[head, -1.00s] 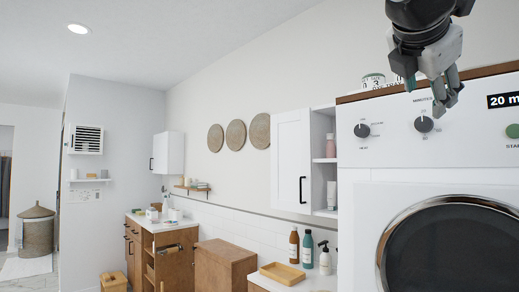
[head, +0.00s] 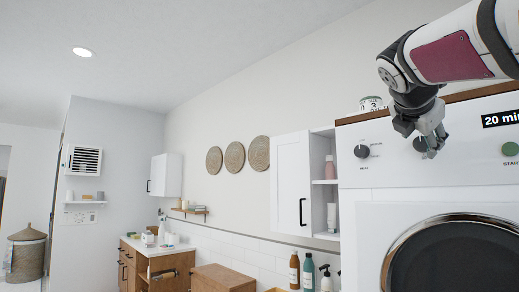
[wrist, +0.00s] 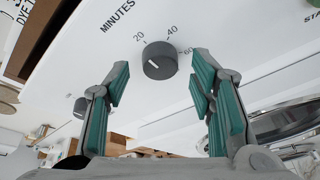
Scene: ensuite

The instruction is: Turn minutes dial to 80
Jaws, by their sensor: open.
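The minutes dial (wrist: 160,60) is a dark grey round knob on the white machine's panel, with marks 20, 40 and 60 showing near it in the wrist view. A short white line shows on its face. In the head view the dial (head: 419,144) is partly hidden by my gripper (head: 432,148). My gripper (wrist: 158,76) is open and empty, one teal-padded finger on each side of the dial in the wrist view, with gaps between. I cannot tell how far the fingertips are from the panel. The black display (head: 501,118) reads 20 min, cut off at the picture edge.
A second dark knob (head: 361,151) sits left on the panel, and a green start button (head: 510,149) right. A round printed tin (head: 371,103) stands on the machine's wooden top. A white wall cabinet (head: 300,185) is beside the machine, with bottles (head: 308,270) below.

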